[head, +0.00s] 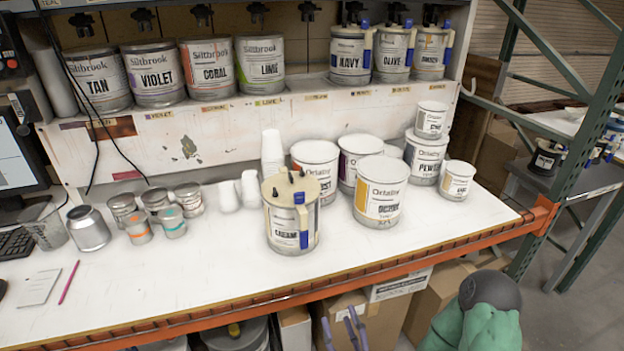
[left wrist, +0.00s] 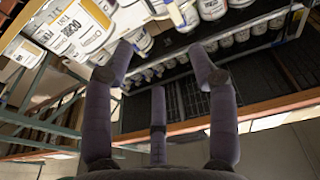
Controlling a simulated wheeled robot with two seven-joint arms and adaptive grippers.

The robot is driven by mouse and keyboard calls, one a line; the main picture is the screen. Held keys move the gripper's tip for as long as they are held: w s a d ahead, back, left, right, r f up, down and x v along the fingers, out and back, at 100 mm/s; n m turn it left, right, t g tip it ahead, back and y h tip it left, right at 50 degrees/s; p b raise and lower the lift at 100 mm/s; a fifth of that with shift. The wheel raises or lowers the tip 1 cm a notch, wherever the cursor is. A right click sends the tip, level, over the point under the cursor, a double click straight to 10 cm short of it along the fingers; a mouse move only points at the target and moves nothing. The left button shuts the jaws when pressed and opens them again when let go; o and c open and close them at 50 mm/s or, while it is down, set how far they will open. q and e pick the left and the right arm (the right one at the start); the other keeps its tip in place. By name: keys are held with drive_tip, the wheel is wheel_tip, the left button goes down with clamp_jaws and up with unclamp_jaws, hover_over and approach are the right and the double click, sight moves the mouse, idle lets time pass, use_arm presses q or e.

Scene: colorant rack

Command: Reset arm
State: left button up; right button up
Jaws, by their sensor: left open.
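My left gripper (head: 344,330) shows only by its purple fingertips at the bottom of the head view, in front of the bench's front edge and lower than the bench top. In the left wrist view its three fingers (left wrist: 165,75) are spread apart, with nothing between them. The rest of my left arm is mostly out of the picture. My right gripper is not in view.
A white bench (head: 180,275) with an orange front beam (head: 420,252) bears a cream can (head: 291,214), several other paint cans and small tins. Cans line the shelf behind. Boxes (head: 370,320) sit underneath. A green rack post (head: 578,140) stands right.

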use_arm(q)
drive_tip(key=w+a+f+m+g+h, duration=0.1)
drive_tip(key=w+a+f+g+h, duration=0.3)
drive_tip(key=f, duration=0.6)
drive_tip(key=w+a+f+m+g+h, duration=0.1)
drive_tip(key=w+a+f+g, duration=0.3)
drive_tip(key=f, duration=0.7)
drive_tip(key=s+a+f+g+h, duration=0.1)
drive_tip(key=s+a+f+g, duration=0.1)
drive_tip(key=f, duration=0.3)
drive_tip(key=s+a+f+g+h, duration=0.1)
drive_tip(key=s+a+f+g, duration=0.2)
drive_tip(key=f, duration=0.2)
drive_tip(key=s+a+f+g+h, duration=0.1)
drive_tip(key=s+f+g, duration=0.1)
drive_tip(key=s, duration=0.5)
drive_tip(key=s+a+f+n+g+h, duration=0.1)
drive_tip(key=s+a+f+g, duration=0.1)
drive_tip(key=s, duration=0.4)
wheel_tip(320, 180, down, 2)
drive_tip(key=shift+s+a+f+g, duration=0.15)
drive_tip(key=shift+s+g, duration=0.25)
drive_tip(key=shift+g, duration=0.4)
